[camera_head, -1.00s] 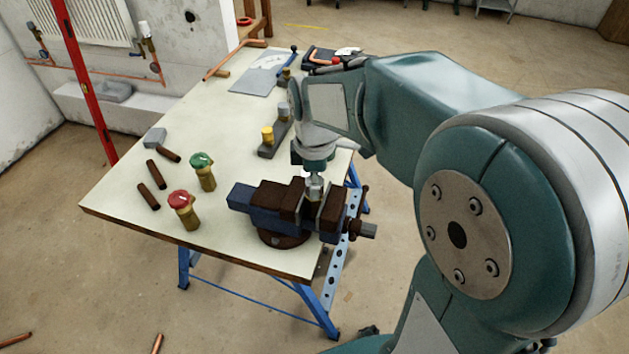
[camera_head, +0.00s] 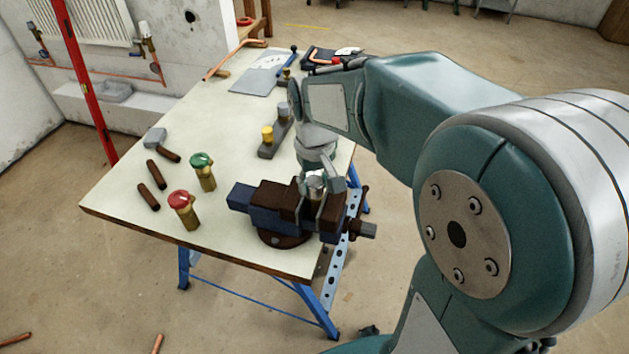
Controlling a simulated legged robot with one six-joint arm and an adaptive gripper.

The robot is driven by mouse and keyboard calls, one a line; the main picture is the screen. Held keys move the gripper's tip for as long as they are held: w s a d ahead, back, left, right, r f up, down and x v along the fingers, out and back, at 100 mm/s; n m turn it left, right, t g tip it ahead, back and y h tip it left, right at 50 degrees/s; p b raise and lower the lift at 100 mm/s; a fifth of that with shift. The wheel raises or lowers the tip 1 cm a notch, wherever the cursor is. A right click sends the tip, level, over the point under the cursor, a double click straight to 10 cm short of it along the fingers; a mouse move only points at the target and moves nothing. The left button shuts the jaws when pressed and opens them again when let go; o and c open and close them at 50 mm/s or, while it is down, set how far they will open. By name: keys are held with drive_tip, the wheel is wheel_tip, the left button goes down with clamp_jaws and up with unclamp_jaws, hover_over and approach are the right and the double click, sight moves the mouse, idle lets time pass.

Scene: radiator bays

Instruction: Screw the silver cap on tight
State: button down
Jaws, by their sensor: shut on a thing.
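The silver cap (camera_head: 315,181) is in the vise area, between my gripper's fingers, above the jaws of the blue and brown vise (camera_head: 265,207). My gripper (camera_head: 319,190) points down from above and is shut on the silver cap. The part beneath the cap is mostly hidden by the fingers and vise jaws, so I cannot tell how far down the cap sits.
Valves with a red cap (camera_head: 182,201) and a green cap (camera_head: 201,161) stand left of the vise. A dark rack (camera_head: 272,144) behind holds a brass piece (camera_head: 267,134) and a silver-topped piece (camera_head: 285,110).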

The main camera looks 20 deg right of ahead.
drive_tip(key=m, duration=0.4)
drive_tip(key=shift+f+m, duration=0.1)
drive_tip(key=shift+m, duration=0.3)
drive_tip(key=shift+c, duration=1.9)
unclamp_jaws()
